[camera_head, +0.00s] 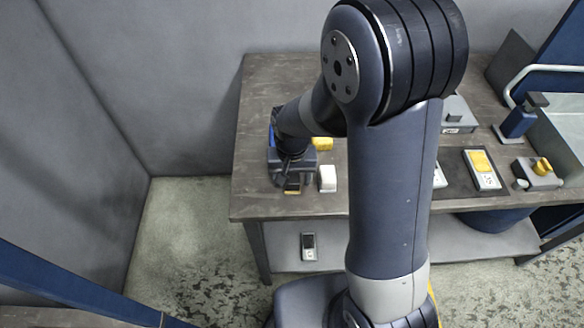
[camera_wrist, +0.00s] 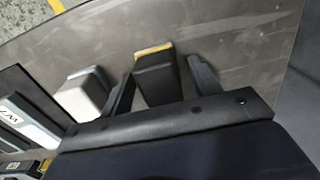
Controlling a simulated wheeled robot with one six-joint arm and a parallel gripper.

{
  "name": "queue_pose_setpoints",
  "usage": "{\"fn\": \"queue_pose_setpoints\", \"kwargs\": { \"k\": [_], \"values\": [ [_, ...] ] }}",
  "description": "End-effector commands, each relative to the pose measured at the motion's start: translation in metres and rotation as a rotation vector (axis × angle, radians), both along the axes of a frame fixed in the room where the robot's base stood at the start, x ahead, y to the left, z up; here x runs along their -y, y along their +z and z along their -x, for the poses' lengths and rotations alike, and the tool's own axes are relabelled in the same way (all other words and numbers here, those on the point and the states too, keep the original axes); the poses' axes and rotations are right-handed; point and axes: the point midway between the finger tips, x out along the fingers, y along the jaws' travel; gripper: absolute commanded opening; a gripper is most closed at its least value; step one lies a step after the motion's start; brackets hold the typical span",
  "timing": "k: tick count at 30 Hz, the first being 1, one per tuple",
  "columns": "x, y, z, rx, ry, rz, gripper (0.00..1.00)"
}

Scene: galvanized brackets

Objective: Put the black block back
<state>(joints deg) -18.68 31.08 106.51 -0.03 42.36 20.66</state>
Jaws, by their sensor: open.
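The black block (camera_wrist: 158,82) has a yellow strip along its far end and stands on the table. In the wrist view it lies between the two fingers of my gripper (camera_wrist: 161,72). My gripper is open, with the fingers on either side of the block; I cannot tell whether either one touches it. In the head view my gripper (camera_head: 292,172) points down near the table's front left, and mostly hides the block, whose yellowish end (camera_head: 293,188) shows below it.
A white block (camera_head: 327,178) stands close to the right of my gripper; it also shows in the wrist view (camera_wrist: 82,95). A yellow block (camera_head: 322,143) is behind. A labelled holder with a yellow piece (camera_head: 482,168) sits farther right. The table's front edge (camera_head: 290,212) is near.

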Motion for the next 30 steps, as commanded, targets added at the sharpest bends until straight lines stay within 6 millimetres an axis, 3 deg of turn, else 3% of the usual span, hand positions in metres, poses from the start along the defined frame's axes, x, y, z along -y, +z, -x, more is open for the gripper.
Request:
{"fn": "queue_pose_setpoints", "kwargs": {
  "k": [5, 18, 24, 30],
  "values": [
    [0.000, 0.022, -0.001, 0.005, 0.000, -0.002, 0.59],
    [0.000, 0.106, -0.001, 0.005, 0.000, -0.002, 0.59],
    [0.000, 0.121, 0.000, 0.001, 0.000, 0.000, 0.59],
    [0.000, 0.122, 0.000, 0.000, 0.000, 0.000, 0.59]
  ]
}}
